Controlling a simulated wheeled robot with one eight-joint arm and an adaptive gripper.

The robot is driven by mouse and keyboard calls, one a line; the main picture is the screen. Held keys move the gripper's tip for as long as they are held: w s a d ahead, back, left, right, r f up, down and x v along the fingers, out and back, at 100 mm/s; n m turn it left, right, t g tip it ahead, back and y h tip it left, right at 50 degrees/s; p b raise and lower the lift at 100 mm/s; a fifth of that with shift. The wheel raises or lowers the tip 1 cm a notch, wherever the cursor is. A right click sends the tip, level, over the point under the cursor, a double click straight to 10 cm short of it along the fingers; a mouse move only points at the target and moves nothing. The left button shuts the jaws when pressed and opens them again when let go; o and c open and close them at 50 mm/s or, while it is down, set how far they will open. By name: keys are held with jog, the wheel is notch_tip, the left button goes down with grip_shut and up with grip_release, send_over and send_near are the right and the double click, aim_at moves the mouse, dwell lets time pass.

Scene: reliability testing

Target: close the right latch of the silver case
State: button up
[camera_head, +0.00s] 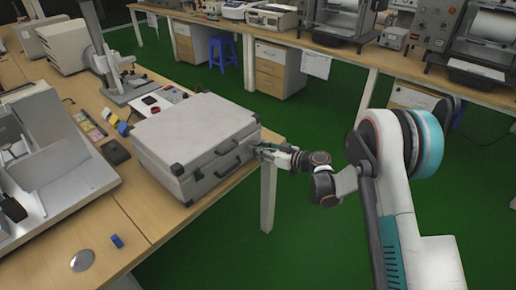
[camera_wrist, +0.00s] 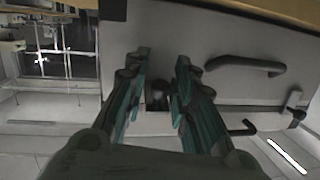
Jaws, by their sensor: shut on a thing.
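The silver case (camera_head: 190,130) lies flat on the wooden table in the head view, lid down. Its front face (camera_wrist: 215,35) fills much of the wrist view, which looks upside down. My gripper (camera_head: 262,150) is at the right end of this face. In the wrist view my gripper's teal-and-black fingers (camera_wrist: 160,62) stand either side of a small dark part, the right latch (camera_wrist: 157,95), and are shut on it. The fingers hide most of the latch, so its exact position cannot be told. The case handle (camera_wrist: 245,65) and the other latch (camera_wrist: 294,99) show beside it.
The case stands near the edge of the wooden table (camera_head: 150,222). A blue block (camera_head: 117,241) and a round metal disc (camera_head: 82,260) lie on the table in front of it. A microscope-like stand (camera_head: 115,75) is behind. Green floor (camera_head: 310,225) is open to the right.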

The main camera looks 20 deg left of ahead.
aim_at(259, 143)
jog(key=r+h+p, duration=0.1)
jog(key=g+h+p, duration=0.1)
jog(key=h+p, duration=0.1)
jog(key=shift+s+d+r+h, duration=0.1)
jog(key=shift+r+h, duration=0.2)
jog(key=shift+r, duration=0.1)
jog(key=h+p, duration=0.1)
jog(key=r+g+h+p, duration=0.1)
jog(key=h, duration=0.1)
jog(key=shift+r+m, duration=0.1)
jog(key=shift+m, duration=0.3)
jog(key=h+p, duration=0.1)
jog(key=r+g+h+p, duration=0.1)
jog(key=h, duration=0.1)
jog(key=shift+a+g+h, duration=0.3)
jog(key=shift+a, duration=0.05)
jog(key=shift+w+a+r+g+h+p, duration=0.15)
jog(key=shift+g+h+p, duration=0.15)
jog(key=shift+h, duration=0.4)
jog(key=shift+w+a+r+g+h+p, duration=0.1)
jog(key=shift+a+r+g+h+p, duration=0.2)
jog(key=shift+h, duration=0.4)
grip_shut()
jog(key=shift+d+f, duration=0.1)
jog(key=shift+d, duration=0.05)
jog(key=o, duration=0.8)
grip_release()
